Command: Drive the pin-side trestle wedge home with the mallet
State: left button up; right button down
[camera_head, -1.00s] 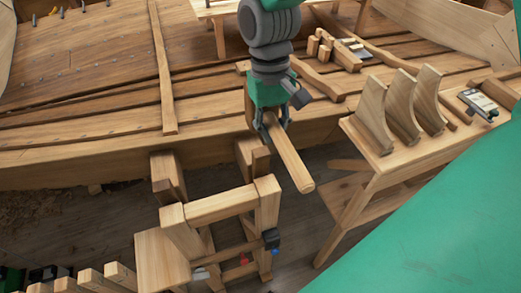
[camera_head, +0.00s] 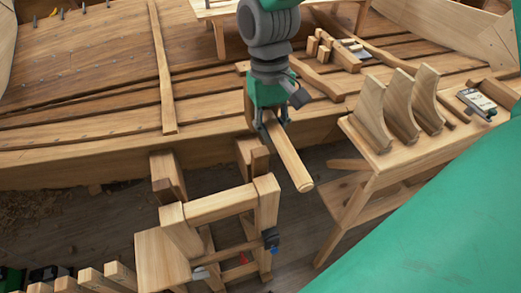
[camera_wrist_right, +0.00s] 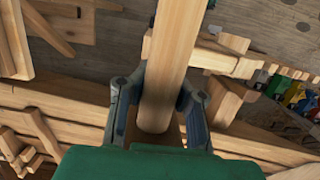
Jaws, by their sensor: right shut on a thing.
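My right gripper (camera_head: 268,122) is shut on a pale wooden bar (camera_head: 288,158), which I take to be the mallet's handle; no mallet head can be made out. The bar slants down to the right, its free end above the floor right of the trestle. The right wrist view shows the bar (camera_wrist_right: 172,60) between both fingers (camera_wrist_right: 158,105). The wooden trestle (camera_head: 222,204) stands below, by the hull's edge. I cannot tell which is pin-side. My left gripper is out of view.
The planked hull (camera_head: 90,105) fills the back. A bench (camera_head: 352,135) at right carries several curved wooden pieces (camera_head: 400,110). A dark clamp-like fitting (camera_head: 270,240) is on the trestle's right leg. A row of blocks (camera_head: 90,278) stands at lower left. Bare floor lies between trestle and bench.

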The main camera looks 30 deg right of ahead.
jog(key=shift+w+f, duration=0.15)
jog(key=shift+w, duration=0.3)
jog(key=shift+s+d, duration=0.1)
jog(key=shift+s, duration=0.45)
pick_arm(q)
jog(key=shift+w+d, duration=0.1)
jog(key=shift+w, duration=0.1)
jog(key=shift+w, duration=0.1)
pick_arm(e)
jog(key=shift+w, duration=0.25)
